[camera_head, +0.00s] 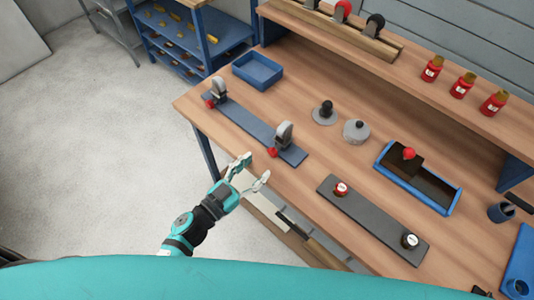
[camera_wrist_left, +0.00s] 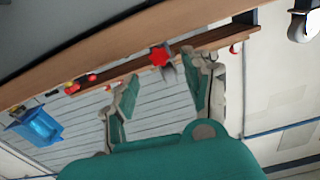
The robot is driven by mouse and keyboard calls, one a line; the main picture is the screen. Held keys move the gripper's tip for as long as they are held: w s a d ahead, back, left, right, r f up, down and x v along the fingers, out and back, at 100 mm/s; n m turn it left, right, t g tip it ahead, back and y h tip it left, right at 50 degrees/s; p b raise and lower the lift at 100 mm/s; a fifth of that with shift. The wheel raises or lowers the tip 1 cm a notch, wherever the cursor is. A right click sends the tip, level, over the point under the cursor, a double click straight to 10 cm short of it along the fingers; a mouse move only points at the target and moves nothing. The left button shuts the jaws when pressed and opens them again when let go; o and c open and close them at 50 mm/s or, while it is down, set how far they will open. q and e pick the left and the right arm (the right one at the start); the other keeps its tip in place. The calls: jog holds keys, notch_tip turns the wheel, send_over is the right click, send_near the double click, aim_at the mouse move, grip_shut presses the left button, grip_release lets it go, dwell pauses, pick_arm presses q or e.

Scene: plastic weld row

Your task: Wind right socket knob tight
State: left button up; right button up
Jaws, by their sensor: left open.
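A blue-grey plate (camera_head: 240,121) on the bench carries two grey sockets, each with a red knob low on its front. The right socket (camera_head: 284,134) has its red knob (camera_head: 272,152) facing the bench's front edge. The left socket (camera_head: 218,87) has a similar red knob (camera_head: 210,103). My left gripper (camera_head: 257,166) is open and empty at the front edge, just short of the right knob. In the left wrist view, a red star-shaped knob (camera_wrist_left: 159,56) shows beyond and between the spread fingers (camera_wrist_left: 158,70), apart from them. My right gripper is not in view.
A dark plate (camera_head: 372,222) with two small knobs lies to the right along the front edge. A blue-rimmed tray (camera_head: 385,150), grey discs (camera_head: 356,131) and a blue bin (camera_head: 257,69) stand behind. Red jars (camera_head: 462,86) line the rear shelf.

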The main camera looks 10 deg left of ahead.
aim_at(271, 154)
pick_arm(q)
jog(key=x, duration=0.5)
jog(key=shift+w+d, duration=0.15)
jog(key=shift+w, duration=0.05)
grip_shut()
